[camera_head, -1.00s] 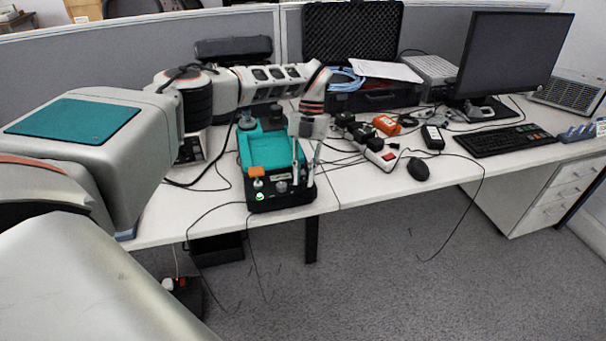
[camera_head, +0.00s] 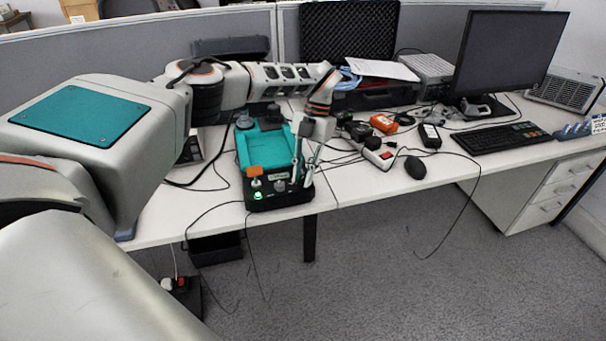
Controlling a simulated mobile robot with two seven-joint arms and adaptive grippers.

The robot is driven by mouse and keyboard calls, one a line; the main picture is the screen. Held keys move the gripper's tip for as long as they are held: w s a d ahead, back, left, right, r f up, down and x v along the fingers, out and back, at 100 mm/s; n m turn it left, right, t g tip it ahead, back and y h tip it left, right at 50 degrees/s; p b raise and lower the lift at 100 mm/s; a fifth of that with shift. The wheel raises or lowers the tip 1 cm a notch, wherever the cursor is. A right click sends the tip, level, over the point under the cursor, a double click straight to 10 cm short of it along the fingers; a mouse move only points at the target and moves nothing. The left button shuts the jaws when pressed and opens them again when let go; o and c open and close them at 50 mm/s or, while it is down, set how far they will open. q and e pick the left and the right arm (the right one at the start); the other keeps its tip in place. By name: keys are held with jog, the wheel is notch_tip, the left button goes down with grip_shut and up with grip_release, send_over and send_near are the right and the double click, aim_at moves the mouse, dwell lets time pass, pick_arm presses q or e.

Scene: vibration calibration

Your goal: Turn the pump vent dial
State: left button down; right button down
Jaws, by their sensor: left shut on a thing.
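A teal and black pump unit (camera_head: 266,152) stands near the front edge of the desk. Its sloped black front panel carries an orange-topped knob (camera_head: 255,171), a grey knob (camera_head: 279,186) and a lit green button (camera_head: 258,196). My left gripper (camera_head: 301,183) reaches down from above to the right end of this panel. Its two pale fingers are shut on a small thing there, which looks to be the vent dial. The fingers hide the dial, so its angle cannot be told. My right gripper is not in view.
A power strip (camera_head: 378,154) with plugs and cables lies right of the pump. A mouse (camera_head: 415,167), keyboard (camera_head: 500,138) and monitor (camera_head: 508,55) stand farther right. An open black case (camera_head: 350,32) is behind. Cables hang over the front edge.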

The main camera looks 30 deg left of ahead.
pick_arm(q)
jog(key=c, duration=1.9)
grip_release()
jog(key=v, duration=1.2)
